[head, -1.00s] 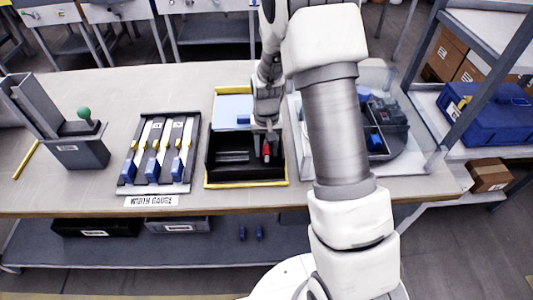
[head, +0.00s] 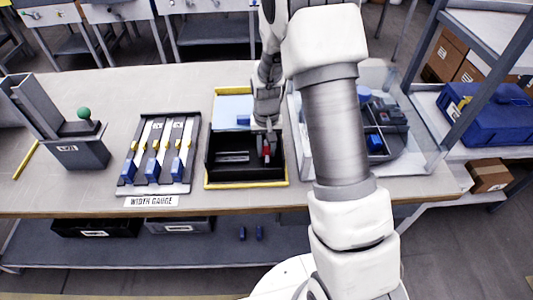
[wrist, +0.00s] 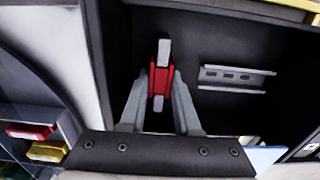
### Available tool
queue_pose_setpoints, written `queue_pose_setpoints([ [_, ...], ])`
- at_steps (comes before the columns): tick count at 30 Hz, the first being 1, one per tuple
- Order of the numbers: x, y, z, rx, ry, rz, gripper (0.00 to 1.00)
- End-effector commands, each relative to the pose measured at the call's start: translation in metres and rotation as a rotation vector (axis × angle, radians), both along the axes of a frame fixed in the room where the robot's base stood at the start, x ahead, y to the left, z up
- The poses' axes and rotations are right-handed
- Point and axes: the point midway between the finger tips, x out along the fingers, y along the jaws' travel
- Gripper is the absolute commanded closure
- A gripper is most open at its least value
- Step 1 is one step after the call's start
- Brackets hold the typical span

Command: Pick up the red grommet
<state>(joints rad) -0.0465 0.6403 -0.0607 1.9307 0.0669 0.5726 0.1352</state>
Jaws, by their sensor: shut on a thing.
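The red grommet (wrist: 162,90) is between the two grey fingers of my gripper (wrist: 162,72) in the wrist view. The fingers touch it from both sides. Light grey ends stick out above and below its red middle. In the head view the red grommet (head: 266,152) shows at the tip of my gripper (head: 267,145), over the right part of a black tray (head: 220,172) with a yellow front edge. I cannot tell whether the grommet is clear of the tray floor.
A grey slotted rail (wrist: 235,78) lies in the tray beside the grommet. A width gauge board (head: 160,150) with blue sliders stands to the left. A clear-walled station with a blue block (head: 375,142) stands to the right. The table between the gauge and grey holder (head: 78,150) is clear.

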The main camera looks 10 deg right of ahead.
Motion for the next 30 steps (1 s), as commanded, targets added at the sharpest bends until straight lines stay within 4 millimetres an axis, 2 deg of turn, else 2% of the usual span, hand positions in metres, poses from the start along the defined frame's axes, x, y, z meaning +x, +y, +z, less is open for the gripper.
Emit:
queue_pose_setpoints([
  [25, 0.0, 0.0, 0.001, 0.0, -0.001, 0.0, 1.0],
  [30, 0.001, 0.0, 0.016, 0.0, -0.005, 0.0, 1.0],
])
